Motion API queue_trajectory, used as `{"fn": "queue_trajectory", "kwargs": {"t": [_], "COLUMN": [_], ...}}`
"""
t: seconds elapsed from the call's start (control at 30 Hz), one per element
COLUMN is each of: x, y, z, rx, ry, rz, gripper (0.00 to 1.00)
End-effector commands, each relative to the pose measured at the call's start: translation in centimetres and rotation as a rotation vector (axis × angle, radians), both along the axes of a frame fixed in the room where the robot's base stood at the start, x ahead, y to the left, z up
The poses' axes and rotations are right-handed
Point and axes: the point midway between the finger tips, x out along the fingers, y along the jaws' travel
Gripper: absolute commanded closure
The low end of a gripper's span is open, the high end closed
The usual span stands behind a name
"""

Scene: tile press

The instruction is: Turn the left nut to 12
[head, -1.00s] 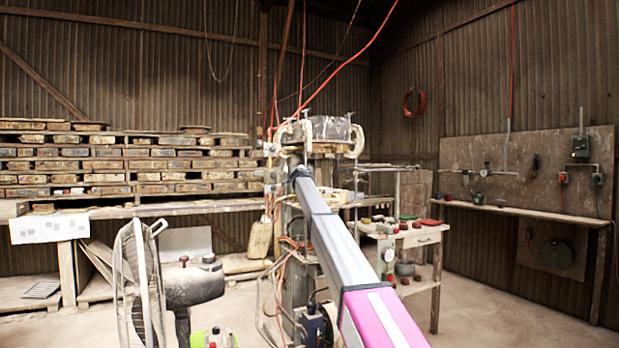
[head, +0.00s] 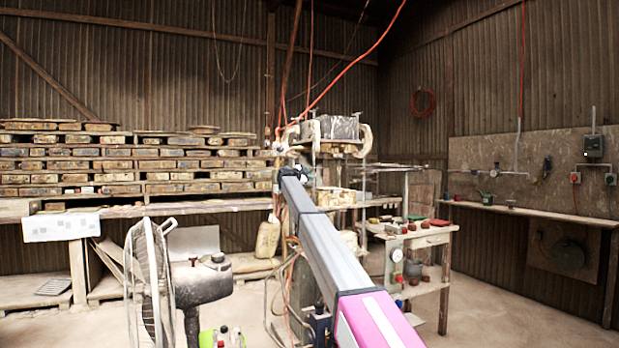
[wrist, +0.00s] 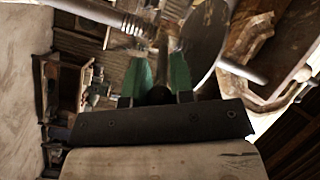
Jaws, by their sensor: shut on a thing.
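The press (head: 337,128) stands in the middle of the head view, with pale curved clamps at its top. My arm reaches to its left side and hides my gripper there. In the wrist view my gripper (wrist: 159,78) has two green fingers shut on a dark metal part (wrist: 160,62) between them. I cannot make out clearly whether this part is the left nut. A threaded rod (wrist: 112,15) runs in from the top left, close to the fingertips. A grey round plate (wrist: 207,38) is just right of the fingers. No number or mark of 12 is readable.
A fan (head: 150,270) stands at the front left. Stacked pallets of tiles (head: 130,165) fill the back left. A small bench (head: 425,238) with small items is right of the press. Hoses and cables hang around the press. The floor at the right is clear.

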Motion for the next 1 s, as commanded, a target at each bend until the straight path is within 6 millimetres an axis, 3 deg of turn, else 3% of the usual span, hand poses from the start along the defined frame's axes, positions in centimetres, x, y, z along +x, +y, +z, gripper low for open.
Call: {"fn": "queue_trajectory", "kwargs": {"t": [0.03,0.47,0.5,0.57,1.0], "x": [0.37,0.36,0.35,0.33,-0.41], "y": [0.23,0.22,0.21,0.2,0.57], "z": [0.72,0.83,0.82,0.8,0.27], "rx": [-0.007,-0.008,-0.007,-0.006,-0.003], "ry": [-0.007,-0.008,-0.007,-0.007,-0.002], "rz": [0.001,-0.007,-0.008,-0.009,-0.011], "gripper": [1.0,1.0,0.68,0.52,0.52]}}
